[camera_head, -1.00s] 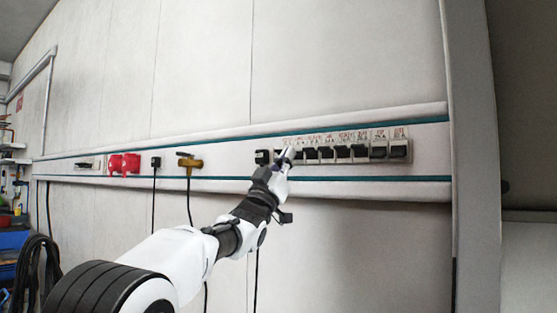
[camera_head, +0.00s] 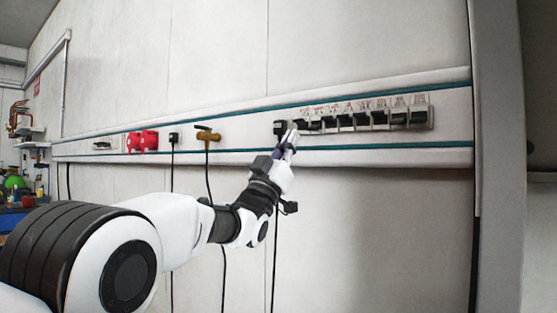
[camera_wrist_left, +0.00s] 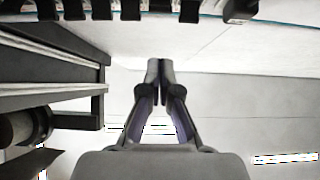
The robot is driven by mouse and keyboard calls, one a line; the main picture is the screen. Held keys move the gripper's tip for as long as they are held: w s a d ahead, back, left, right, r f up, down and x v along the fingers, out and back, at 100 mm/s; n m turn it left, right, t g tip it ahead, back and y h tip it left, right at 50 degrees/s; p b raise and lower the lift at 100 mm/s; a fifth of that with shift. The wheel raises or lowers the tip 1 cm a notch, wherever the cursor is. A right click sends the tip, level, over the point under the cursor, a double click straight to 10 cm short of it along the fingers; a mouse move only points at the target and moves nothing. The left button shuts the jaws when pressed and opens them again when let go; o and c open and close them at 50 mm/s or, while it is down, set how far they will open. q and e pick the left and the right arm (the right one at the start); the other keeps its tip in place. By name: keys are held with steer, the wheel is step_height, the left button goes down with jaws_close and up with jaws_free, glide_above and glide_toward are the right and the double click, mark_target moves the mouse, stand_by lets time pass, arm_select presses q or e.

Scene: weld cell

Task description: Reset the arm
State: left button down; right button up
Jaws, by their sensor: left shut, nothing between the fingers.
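My left arm (camera_head: 160,230) comes in from the left and reaches up to the wall rail. My left gripper (camera_head: 291,137) is at the left end of the row of black breaker switches (camera_head: 361,119), close to the black plug (camera_head: 280,128). Whether it touches anything there cannot be told. In the left wrist view the fingers (camera_wrist_left: 160,68) are shut with nothing between them. The black switches (camera_wrist_left: 101,8) run along the top edge of that view. My right gripper is not in view.
The white wall rail (camera_head: 455,112) with teal stripes carries red sockets (camera_head: 143,141), a brass valve (camera_head: 207,136) and a black plug with hanging cables. A grey post (camera_head: 498,150) stands at the right. Shelves with clutter (camera_head: 25,185) are at the far left. The wall below the rail is mostly clear.

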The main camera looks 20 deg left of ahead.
arm_select(q)
steer(key=shift+s+a+f, duration=0.4)
steer(key=shift+s+f, duration=0.15)
steer(key=shift+s, duration=0.2)
